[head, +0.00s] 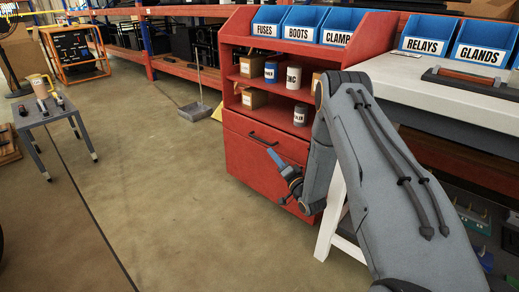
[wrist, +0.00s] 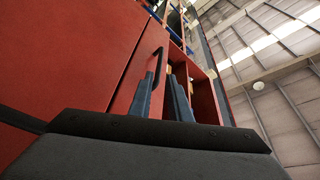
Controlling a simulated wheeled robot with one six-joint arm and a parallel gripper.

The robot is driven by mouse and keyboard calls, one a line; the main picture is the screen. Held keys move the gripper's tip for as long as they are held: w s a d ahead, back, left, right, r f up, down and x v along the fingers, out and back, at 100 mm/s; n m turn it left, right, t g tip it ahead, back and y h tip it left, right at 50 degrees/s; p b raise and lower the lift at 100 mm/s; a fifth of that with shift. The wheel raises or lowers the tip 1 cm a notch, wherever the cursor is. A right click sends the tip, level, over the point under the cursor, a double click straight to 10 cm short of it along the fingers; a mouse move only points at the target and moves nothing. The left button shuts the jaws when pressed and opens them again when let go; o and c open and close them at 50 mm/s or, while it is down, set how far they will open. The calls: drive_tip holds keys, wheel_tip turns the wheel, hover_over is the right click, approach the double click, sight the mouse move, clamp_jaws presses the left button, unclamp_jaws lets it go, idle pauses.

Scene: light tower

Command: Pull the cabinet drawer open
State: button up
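The red cabinet (head: 235,165) stands in the middle of the head view, with a drawer front (head: 240,150) below its open shelves. The drawer looks closed, flush with the cabinet face. Its black bar handle (head: 263,139) runs along the upper part; it also shows in the wrist view (wrist: 159,62). My gripper (head: 271,152) is just below and in front of the handle's right part. In the wrist view its two blue-grey fingers (wrist: 164,74) are apart, with the handle close to the left fingertip. I cannot tell whether they touch. Nothing is held.
Blue bins (head: 303,24) and shelf goods (head: 270,72) sit above the drawer. A white-topped workbench (head: 410,85) stands close on the right. The floor (head: 150,190) in front and left is clear up to a small grey table (head: 47,112).

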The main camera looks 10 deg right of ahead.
sight(260, 140)
drive_tip(key=b+x, duration=0.3)
drive_tip(key=x, duration=0.8)
drive_tip(key=shift+w+a+f+b, duration=0.15)
drive_tip(key=shift+w+b, duration=0.1)
drive_tip(key=shift+b, duration=0.1)
drive_tip(key=shift+c, duration=0.4)
clamp_jaws()
